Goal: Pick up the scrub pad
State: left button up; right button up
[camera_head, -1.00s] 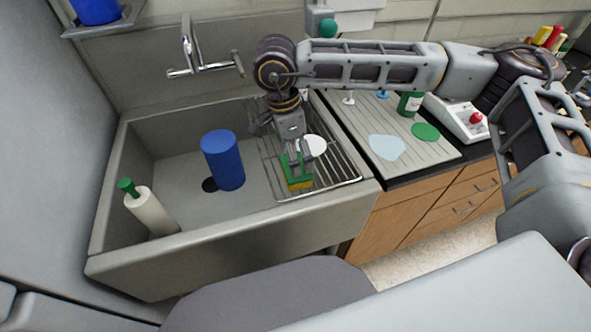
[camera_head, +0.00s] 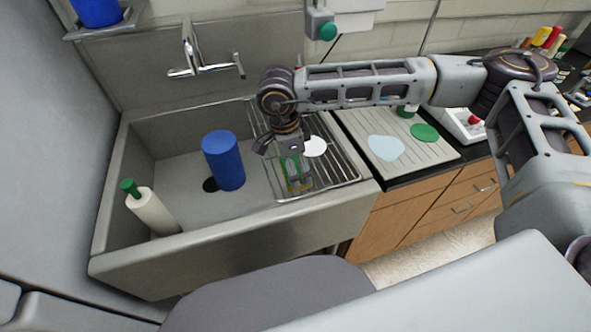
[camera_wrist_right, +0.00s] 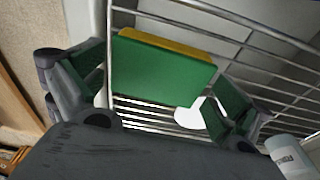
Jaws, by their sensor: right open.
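The scrub pad is a green block with a yellow layer. It lies on the wire rack in the sink, and in the head view only slivers of the pad (camera_head: 291,187) show behind my gripper. In the right wrist view the pad (camera_wrist_right: 162,72) shows its green face, with a yellow edge on the far side. My right gripper (camera_head: 297,178) points down over it, open. In the wrist view its green-lined fingers (camera_wrist_right: 160,90) stand apart on either side of the pad, with gaps. My left gripper is not in view.
The wire rack (camera_head: 335,165) covers the sink's right part. A white round item (camera_head: 315,147) is close to my gripper. A blue cylinder (camera_head: 223,162) and a white bottle with green cap (camera_head: 152,212) stand in the sink. A grooved drainboard (camera_head: 405,150) lies right.

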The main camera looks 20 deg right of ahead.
jog(key=shift+d+f, duration=0.15)
jog(key=shift+f, duration=0.5)
jog(key=shift+c, duration=0.3)
jog(key=c, duration=0.5)
